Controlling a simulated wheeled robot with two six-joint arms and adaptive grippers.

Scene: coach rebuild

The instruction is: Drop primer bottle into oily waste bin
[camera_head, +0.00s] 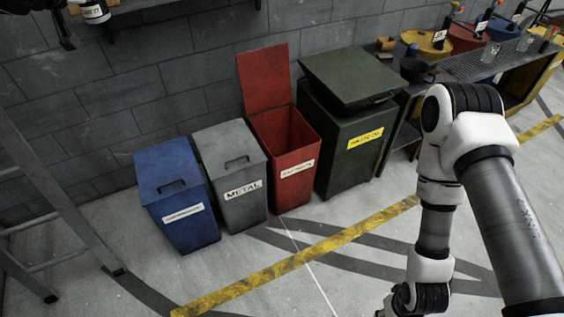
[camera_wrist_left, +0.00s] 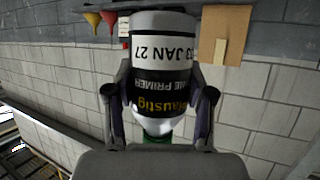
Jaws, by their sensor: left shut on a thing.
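The primer bottle (camera_wrist_left: 158,75) has a white date band reading "JAN 27", a black "PRIMER" label and a green part at its lower end in the left wrist view. My left gripper (camera_wrist_left: 158,98) is shut on it, one finger on each side. In the head view the bottle (camera_head: 95,11) is at the top left edge, left of and above the bins, partly cut off. The red bin (camera_head: 293,185) stands on the floor with its lid up and its mouth open. Its white label is too blurred to read surely. My right arm comes in from the right; its gripper is out of frame.
A blue bin (camera_head: 182,225) and a grey "METAL" bin (camera_head: 240,203) stand left of the red bin, lids closed. A dark green waste oil container (camera_head: 345,168) stands to its right. A ladder (camera_head: 50,190) is at left, a bench (camera_head: 480,68) at upper right. Floor in front is clear.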

